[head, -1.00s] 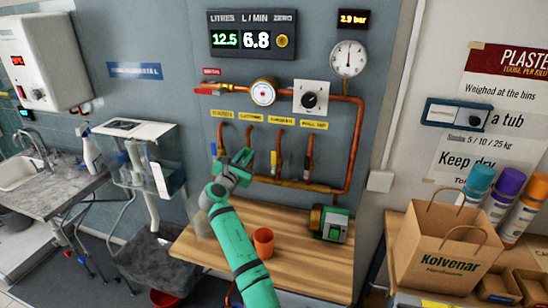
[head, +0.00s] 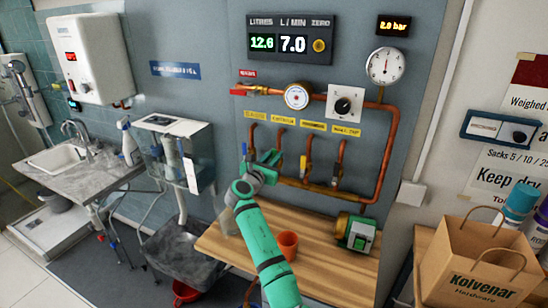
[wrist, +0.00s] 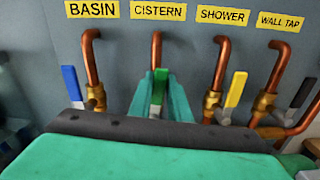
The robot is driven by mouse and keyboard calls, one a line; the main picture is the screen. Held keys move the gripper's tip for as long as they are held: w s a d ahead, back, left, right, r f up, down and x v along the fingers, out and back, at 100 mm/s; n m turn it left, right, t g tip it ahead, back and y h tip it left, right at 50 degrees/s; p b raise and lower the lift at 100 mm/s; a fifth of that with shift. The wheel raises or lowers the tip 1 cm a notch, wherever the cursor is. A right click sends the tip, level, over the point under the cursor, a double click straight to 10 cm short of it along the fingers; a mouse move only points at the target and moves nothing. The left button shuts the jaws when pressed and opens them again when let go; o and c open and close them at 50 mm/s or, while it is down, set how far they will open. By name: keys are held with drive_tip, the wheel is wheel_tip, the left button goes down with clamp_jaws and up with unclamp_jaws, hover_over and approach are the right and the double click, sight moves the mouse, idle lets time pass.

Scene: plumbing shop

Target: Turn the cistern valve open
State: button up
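The cistern valve is under the yellow CISTERN label (wrist: 158,10), second from the left in the row. Its green lever (wrist: 159,90) stands between my gripper's two teal fingers (wrist: 160,84) in the wrist view. The fingers flank it closely with no clear gap, so the gripper looks shut on it. The valve body is hidden behind the gripper. In the head view my gripper (head: 271,159) is at the pipe row and covers most of the lever. The display (head: 290,42) reads 12.6 litres and 7.0 L/min.
Below, an orange cup (head: 288,245) and a green pump (head: 356,233) stand on the wooden bench (head: 320,270).

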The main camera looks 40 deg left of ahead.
drive_tip(key=o, duration=0.3)
drive_tip(key=shift+w+d+r, duration=0.1)
drive_tip(key=shift+d+r, duration=0.2)
drive_tip(key=shift+r, duration=0.05)
drive_tip(key=shift+a+f, duration=0.25)
drive_tip(key=shift+s+f, duration=0.1)
drive_tip(key=shift+s, duration=0.5)
drive_tip(key=v, duration=1)
drive_tip(key=shift+w+d, duration=0.1)
drive_tip(key=shift+w, duration=0.05)
